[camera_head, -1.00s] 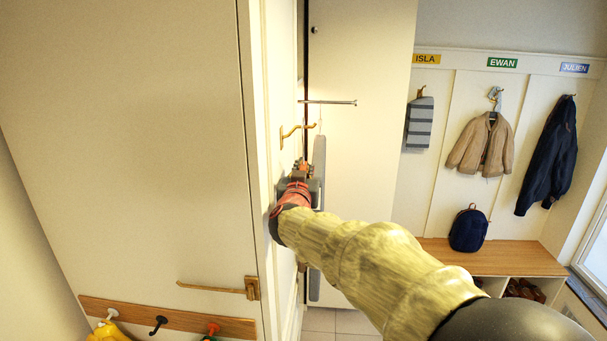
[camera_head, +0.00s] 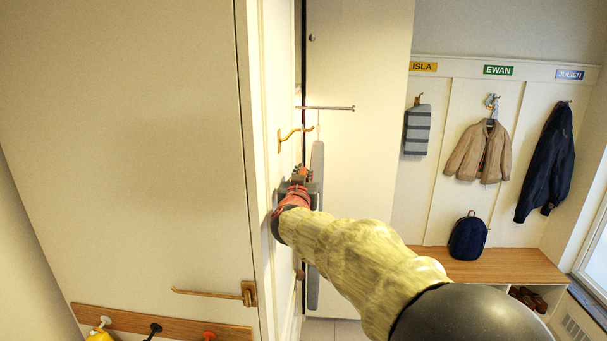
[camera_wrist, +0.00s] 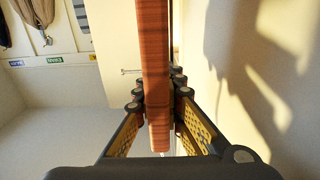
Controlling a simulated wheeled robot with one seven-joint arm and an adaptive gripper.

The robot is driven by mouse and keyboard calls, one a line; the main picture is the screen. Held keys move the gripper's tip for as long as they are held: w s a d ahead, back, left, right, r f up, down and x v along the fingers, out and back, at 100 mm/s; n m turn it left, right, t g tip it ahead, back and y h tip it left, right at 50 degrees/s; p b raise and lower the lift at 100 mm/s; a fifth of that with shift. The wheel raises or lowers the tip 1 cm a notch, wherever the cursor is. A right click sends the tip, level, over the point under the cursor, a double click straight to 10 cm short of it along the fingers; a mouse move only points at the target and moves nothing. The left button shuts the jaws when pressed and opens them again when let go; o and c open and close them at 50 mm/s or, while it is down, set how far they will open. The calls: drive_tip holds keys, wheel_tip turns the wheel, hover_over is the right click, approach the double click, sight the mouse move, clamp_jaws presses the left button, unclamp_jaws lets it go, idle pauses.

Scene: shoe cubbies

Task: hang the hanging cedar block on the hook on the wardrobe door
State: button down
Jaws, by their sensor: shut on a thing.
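My gripper (camera_head: 299,178) is shut on the cedar block, close to the wardrobe door's face. In the wrist view the block (camera_wrist: 155,65) is a long reddish-brown wooden piece between the two fingers (camera_wrist: 160,100). In the head view only a small orange-red bit (camera_head: 300,170) shows at the fingertips. The brass hook (camera_head: 291,135) juts right from the wardrobe door (camera_head: 262,100), a little above my gripper and apart from it. The block's hanging loop cannot be made out.
A thin metal rod (camera_head: 328,108) sticks out above the hook. A second brass fitting (camera_head: 215,293) sits low on the left. Coats (camera_head: 480,150) and a bench (camera_head: 490,266) stand far right.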

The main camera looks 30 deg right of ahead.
drive_tip(key=c, duration=1.9)
unclamp_jaws()
drive_tip(key=shift+o, duration=0.4)
drive_tip(key=v, duration=1.2)
